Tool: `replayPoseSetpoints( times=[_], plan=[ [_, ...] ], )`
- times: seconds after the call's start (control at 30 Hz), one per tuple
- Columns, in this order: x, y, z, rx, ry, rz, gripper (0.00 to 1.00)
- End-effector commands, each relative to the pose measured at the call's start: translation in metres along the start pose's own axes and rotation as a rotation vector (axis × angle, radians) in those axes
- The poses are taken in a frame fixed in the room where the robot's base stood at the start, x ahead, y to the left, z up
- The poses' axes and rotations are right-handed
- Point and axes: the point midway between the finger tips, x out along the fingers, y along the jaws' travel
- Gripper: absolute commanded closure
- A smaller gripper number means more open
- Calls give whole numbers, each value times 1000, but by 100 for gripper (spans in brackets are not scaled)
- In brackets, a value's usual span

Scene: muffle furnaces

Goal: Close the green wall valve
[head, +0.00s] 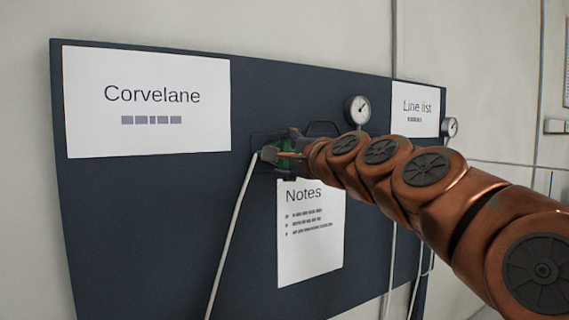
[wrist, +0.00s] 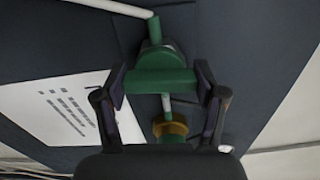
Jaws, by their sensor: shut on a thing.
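The green wall valve (wrist: 160,80) is mounted on the dark blue panel (head: 160,200). In the wrist view its green handle lies crosswise between the two fingers of my gripper (wrist: 160,88), which are shut on it from both sides. Behind the handle are a green body, a pale stem and a brass-coloured ring (wrist: 170,128). In the head view my arm reaches in from the right, and my gripper (head: 290,148) covers most of the valve; only small green parts (head: 289,150) show.
A white pipe (head: 231,235) runs down from the valve. Two gauges (head: 357,110) (head: 449,127) stand to the right. Paper sheets reading Corvelane (head: 148,130), Notes (head: 311,255) and Line list (head: 416,128) are on the panel. A dark loop handle (head: 322,124) shows just above my gripper.

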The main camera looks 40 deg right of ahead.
Motion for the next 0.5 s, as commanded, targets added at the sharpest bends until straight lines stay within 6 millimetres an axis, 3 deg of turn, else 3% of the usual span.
replayPoseSetpoints(
  times=[0.5],
  plan=[
    [0, 1, 1, -116, -2, 3, 64]
  ],
)
